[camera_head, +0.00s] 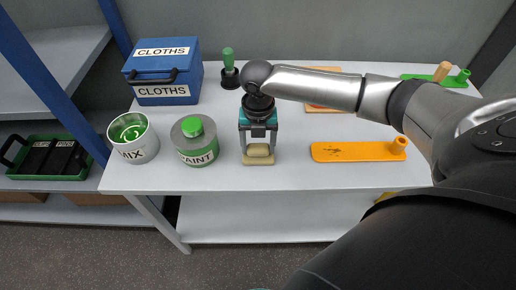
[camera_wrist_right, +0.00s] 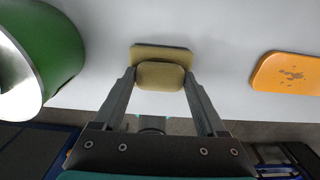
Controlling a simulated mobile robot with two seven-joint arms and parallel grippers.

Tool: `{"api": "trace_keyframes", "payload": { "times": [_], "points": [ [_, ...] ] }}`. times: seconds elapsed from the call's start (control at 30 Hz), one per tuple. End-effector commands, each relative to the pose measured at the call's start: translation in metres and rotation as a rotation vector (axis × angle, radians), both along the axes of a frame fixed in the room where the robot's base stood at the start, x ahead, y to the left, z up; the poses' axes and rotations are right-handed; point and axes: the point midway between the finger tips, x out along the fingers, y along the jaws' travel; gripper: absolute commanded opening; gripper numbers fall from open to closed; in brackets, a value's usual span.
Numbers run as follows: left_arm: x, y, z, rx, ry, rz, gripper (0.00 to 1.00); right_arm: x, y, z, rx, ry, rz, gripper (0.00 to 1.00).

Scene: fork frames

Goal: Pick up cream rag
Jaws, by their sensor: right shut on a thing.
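The cream rag (camera_head: 258,151) is a small folded pad with rounded corners near the table's front edge. It shows between the fingertips in the right wrist view (camera_wrist_right: 161,76). My right gripper (camera_head: 258,146) points down and is shut on the rag, one finger on each side. A flat pale-yellow piece (camera_head: 258,161) lies just below the rag; it also shows in the wrist view (camera_wrist_right: 163,51). I cannot tell whether the two touch or belong together. My left gripper is not in view.
A green paint can (camera_head: 197,150) and a MIX can (camera_head: 138,148) stand left of the gripper. A blue CLOTHS box (camera_head: 163,70) and a green-handled tool (camera_head: 228,62) are behind. An orange board (camera_head: 350,152) lies to the right. The table (camera_head: 285,178) is clear around the rag.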

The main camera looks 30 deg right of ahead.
Motion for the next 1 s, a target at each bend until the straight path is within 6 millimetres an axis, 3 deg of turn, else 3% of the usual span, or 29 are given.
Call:
{"api": "trace_keyframes", "payload": {
  "times": [0.17,0.37,0.57,0.8,1.0],
  "points": [
    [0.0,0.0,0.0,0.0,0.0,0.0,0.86,0.0,0.0,0.002,0.0,-0.001,0.0,0.11],
    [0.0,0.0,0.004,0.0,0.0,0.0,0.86,0.001,0.0,0.018,-0.001,-0.003,-0.001,0.11],
    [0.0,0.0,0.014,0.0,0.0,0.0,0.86,0.002,0.0,0.062,0.001,-0.006,0.001,0.11],
    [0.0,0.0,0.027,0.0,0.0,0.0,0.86,0.002,0.0,0.133,0.002,-0.007,0.0,0.11],
    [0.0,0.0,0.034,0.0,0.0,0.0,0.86,0.001,0.0,0.176,0.001,-0.004,-0.001,0.11]
  ]
}}
